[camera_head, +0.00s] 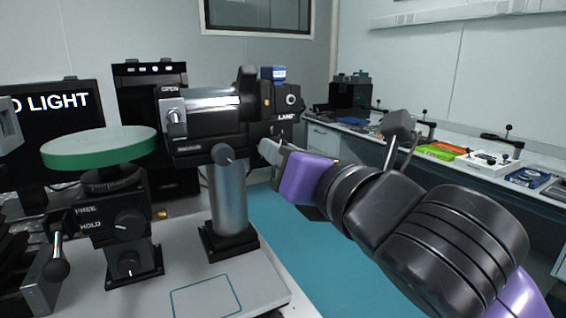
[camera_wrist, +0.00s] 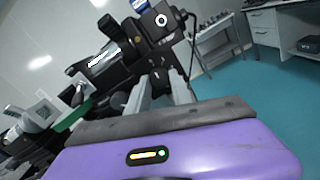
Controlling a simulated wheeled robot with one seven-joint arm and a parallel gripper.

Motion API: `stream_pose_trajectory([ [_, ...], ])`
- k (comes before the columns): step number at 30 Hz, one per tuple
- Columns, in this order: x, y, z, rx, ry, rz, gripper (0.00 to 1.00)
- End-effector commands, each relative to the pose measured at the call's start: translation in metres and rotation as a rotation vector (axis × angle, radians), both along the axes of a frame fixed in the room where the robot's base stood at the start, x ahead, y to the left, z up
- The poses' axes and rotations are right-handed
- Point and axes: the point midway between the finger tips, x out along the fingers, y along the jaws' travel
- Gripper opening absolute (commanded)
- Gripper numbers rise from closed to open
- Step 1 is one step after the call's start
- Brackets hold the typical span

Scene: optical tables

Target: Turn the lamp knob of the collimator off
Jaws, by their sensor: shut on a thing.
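The collimator (camera_head: 205,130) is a black barrel on a thick grey post, with a blue-topped lamp housing (camera_head: 281,105) at its right end, marked LAMP. It also shows at the upper left of the wrist view. My gripper (camera_head: 268,150) reaches in from the right, its grey fingertips at the housing just below the LAMP mark. In the wrist view its two fingers (camera_wrist: 163,84) are shut on a small dark part under the housing, which appears to be the lamp knob (camera_wrist: 159,80). The fingers hide most of the knob, and its setting cannot be read.
A round green-rimmed platform (camera_head: 100,147) on a black stand marked FREE and HOLD stands left of the post. A dark screen (camera_head: 55,120) is behind it. A bench (camera_head: 455,165) with trays runs along the right wall. Teal floor lies open between.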

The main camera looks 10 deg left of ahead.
Motion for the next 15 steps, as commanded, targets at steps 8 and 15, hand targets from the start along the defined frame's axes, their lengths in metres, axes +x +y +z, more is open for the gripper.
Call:
stream_pose_trajectory([
  [8,0.0003,0.0003,-0.0050,-0.104,-0.058,0.001,0.00],
  [15,0.0002,0.0006,-0.0046,-0.134,-0.078,0.002,0.00],
])
